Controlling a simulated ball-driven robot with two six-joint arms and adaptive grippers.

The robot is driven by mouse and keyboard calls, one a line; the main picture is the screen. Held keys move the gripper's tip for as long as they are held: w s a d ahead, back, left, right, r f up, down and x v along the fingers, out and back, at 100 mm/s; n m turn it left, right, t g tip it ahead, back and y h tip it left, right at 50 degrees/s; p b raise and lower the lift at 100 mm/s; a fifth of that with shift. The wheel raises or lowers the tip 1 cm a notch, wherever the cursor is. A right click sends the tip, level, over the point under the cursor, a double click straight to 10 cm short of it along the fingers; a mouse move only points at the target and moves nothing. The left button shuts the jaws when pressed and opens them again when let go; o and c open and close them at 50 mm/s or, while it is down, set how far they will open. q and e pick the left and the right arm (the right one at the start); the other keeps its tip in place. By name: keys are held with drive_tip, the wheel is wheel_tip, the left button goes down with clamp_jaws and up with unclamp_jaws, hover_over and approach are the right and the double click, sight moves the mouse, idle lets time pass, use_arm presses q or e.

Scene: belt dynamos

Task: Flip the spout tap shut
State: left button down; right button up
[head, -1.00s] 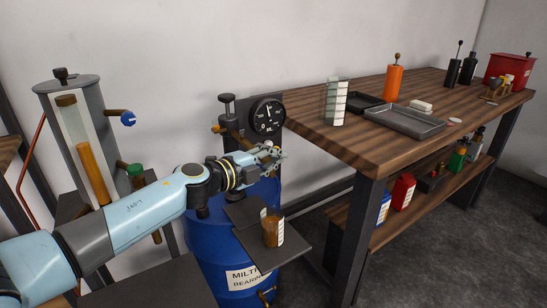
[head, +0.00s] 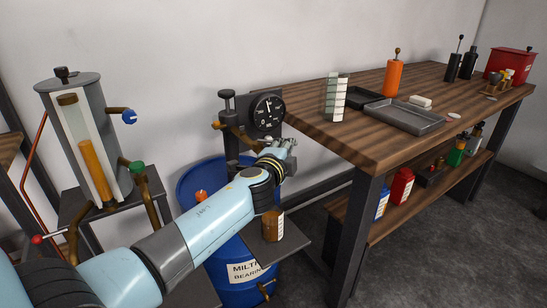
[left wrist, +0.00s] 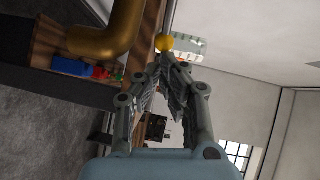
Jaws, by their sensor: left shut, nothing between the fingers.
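In the left wrist view a bent brass pipe (left wrist: 112,32), which looks like the spout, crosses the upper left. A yellow ball knob (left wrist: 165,43) shows just beyond the fingertips of my left gripper (left wrist: 170,62). I cannot tell whether they touch. My left gripper is shut and empty. In the head view the left gripper (head: 289,143) is in front of the stand with the round gauge (head: 267,112), above the drum. A brass pipe (head: 236,131) on that stand runs behind my wrist. The yellow knob and the tap's lever are hidden there. My right gripper is not in view.
A blue drum (head: 240,268) stands below the arm, with a small shelf and a brown jar (head: 272,225) under the wrist. A wooden bench (head: 330,133) with trays and bottles is at right. At left is a grey column (head: 73,85) with blue and green knobs.

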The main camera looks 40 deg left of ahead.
use_arm(q)
drive_tip(key=w+n+g+y+b, duration=0.1)
drive_tip(key=y+b, duration=0.1)
drive_tip(key=b, duration=0.1)
drive_tip(key=w+a+n+g+y+b, duration=0.1)
drive_tip(key=w+n+y+b, duration=0.1)
drive_tip(key=b, duration=0.1)
drive_tip(key=w+n+g+y+b, duration=0.1)
drive_tip(key=n+y+b, duration=0.1)
drive_tip(key=b, duration=0.1)
drive_tip(key=shift+w+a+g+y, duration=0.2)
drive_tip(key=shift+a+g+y, duration=0.1)
drive_tip(key=shift+g, duration=0.1)
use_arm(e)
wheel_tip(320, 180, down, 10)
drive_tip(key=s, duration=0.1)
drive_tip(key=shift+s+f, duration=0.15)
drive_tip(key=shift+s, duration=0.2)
use_arm(q)
drive_tip(key=shift+d, duration=0.1)
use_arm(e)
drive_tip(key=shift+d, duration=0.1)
